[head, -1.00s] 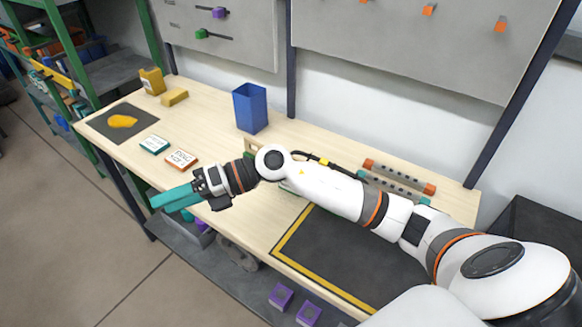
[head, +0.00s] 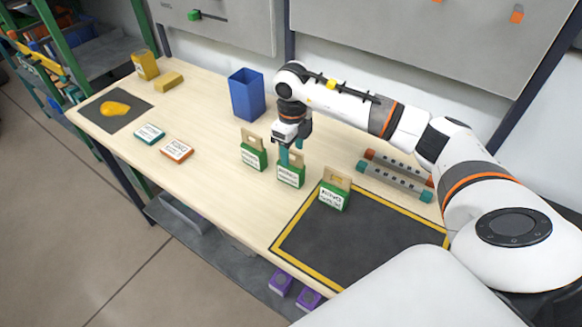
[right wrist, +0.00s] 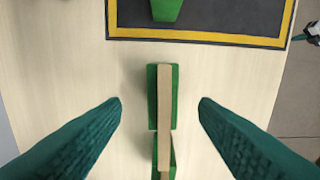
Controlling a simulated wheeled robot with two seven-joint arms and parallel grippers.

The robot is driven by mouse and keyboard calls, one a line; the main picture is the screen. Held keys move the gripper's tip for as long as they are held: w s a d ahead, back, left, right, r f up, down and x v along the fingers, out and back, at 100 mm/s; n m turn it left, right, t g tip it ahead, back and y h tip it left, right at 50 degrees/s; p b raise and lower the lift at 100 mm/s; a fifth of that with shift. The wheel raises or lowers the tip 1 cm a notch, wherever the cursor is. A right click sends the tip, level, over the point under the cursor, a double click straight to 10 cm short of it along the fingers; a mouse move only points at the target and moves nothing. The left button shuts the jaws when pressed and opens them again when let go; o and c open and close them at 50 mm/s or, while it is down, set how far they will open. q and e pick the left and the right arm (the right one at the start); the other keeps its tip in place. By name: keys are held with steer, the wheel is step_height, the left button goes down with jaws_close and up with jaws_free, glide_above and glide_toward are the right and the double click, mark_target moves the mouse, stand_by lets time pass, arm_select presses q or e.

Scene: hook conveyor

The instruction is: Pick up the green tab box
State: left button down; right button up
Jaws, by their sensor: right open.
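Three green boxes with tan tabs on top stand on the table. The left one (head: 253,158) and the middle one (head: 290,177) are on bare wood; the right one (head: 333,198) is on the dark mat. My right gripper (head: 291,158) points down at the middle box, its teal fingers partly in front of or behind the tab. In the right wrist view the fingers are open, one on each side of a tab box (right wrist: 153,82), with visible gaps. A second box (right wrist: 172,158) shows below it and another (right wrist: 166,9) above. My left gripper is not in view.
The dark mat (head: 355,245) has a yellow border. A blue bin (head: 247,96) stands behind the boxes. Grey bars with orange and teal ends (head: 395,182) lie to the right. A teal-edged box (head: 149,134) and an orange-edged box (head: 176,150) lie left.

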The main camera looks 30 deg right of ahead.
mark_target(291, 163)
steer(key=shift+f+p, duration=0.4)
steer(key=shift+f, duration=0.2)
step_height(291, 163, down, 4)
steer(key=shift+a+r+p, duration=0.15)
steer(key=shift+r+p, duration=0.05)
steer(key=shift+p, duration=0.55)
steer(key=shift+f, duration=0.4)
steer(key=shift+c, duration=0.5)
steer(key=c, duration=1)
steer(key=shift+o, duration=0.2)
steer(key=shift+w+r, duration=0.1)
